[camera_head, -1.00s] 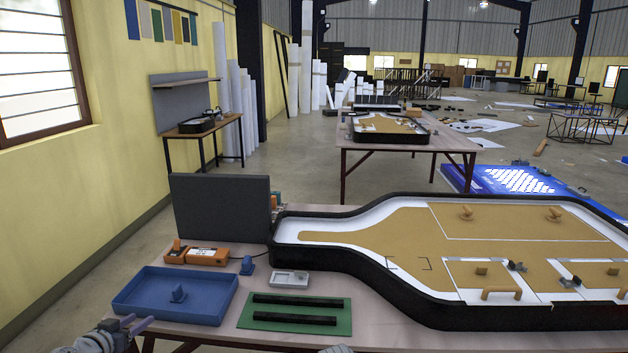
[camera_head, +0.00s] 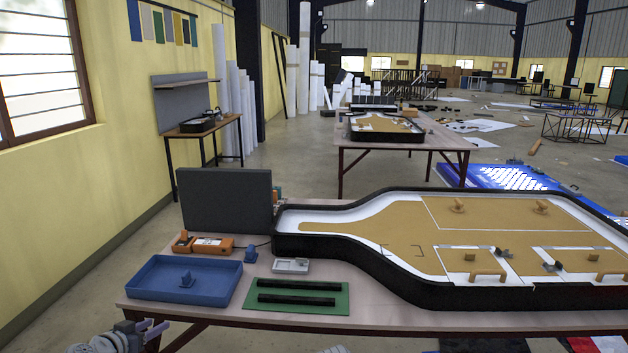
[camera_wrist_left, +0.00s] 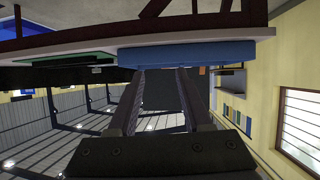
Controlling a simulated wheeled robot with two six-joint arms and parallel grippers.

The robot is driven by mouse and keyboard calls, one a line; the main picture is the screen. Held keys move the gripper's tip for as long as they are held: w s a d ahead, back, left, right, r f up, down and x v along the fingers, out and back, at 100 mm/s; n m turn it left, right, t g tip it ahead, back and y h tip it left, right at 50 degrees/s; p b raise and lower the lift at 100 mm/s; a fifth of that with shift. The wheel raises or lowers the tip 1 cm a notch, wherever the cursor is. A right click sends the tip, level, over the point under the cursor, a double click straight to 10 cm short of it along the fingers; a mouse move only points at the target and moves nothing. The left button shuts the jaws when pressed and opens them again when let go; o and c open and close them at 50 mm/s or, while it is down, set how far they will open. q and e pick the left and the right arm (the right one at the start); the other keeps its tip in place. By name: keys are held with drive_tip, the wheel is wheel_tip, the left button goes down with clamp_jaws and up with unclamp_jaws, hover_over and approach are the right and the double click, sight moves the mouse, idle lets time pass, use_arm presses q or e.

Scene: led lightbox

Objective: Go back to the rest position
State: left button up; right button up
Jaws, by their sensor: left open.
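My left gripper (camera_head: 150,328) is at the bottom left, in front of the table's near edge. It is open and nothing shows between its fingers. In the left wrist view the two dark fingers (camera_wrist_left: 163,75) stand apart, with a blue tray (camera_wrist_left: 190,53) beyond their tips. In the head view that blue tray (camera_head: 150,292) lies on the table's left corner with a small blue piece in it. My right gripper is not in view; only a small grey piece shows at the bottom edge, and I cannot tell what it is.
The table (camera_head: 385,312) holds a black-rimmed lightbox (camera_head: 350,268), a green board with black bars (camera_head: 320,304), a small grey tray (camera_head: 290,266), an orange device (camera_head: 212,244) and a dark upright panel (camera_head: 226,200). A yellow wall (camera_head: 80,190) runs along the left.

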use_arm(q)
drive_tip(key=s+d+f+m+g+h, duration=0.1)
drive_tip(key=d+f+g, duration=0.25)
drive_tip(key=d, duration=0.65)
drive_tip(key=s+d+f+m+g+h, duration=0.1)
drive_tip(key=s+d+f+g, duration=0.2)
drive_tip(key=d, duration=0.8)
drive_tip(key=s+d+f+g+y, duration=0.3)
drive_tip(key=s+d, duration=0.4)
drive_tip(key=s+d+f+g+y, duration=0.2)
drive_tip(key=s+d+f+g, duration=0.1)
drive_tip(key=s+d, duration=0.3)
wheel_tip(320, 180, up, 14)
drive_tip(key=p, duration=1.3)
drive_tip(key=shift+s+d+p, duration=0.2)
drive_tip(key=shift+s+p, duration=0.1)
drive_tip(key=shift+p, duration=0.1)
drive_tip(key=shift+r, duration=0.1)
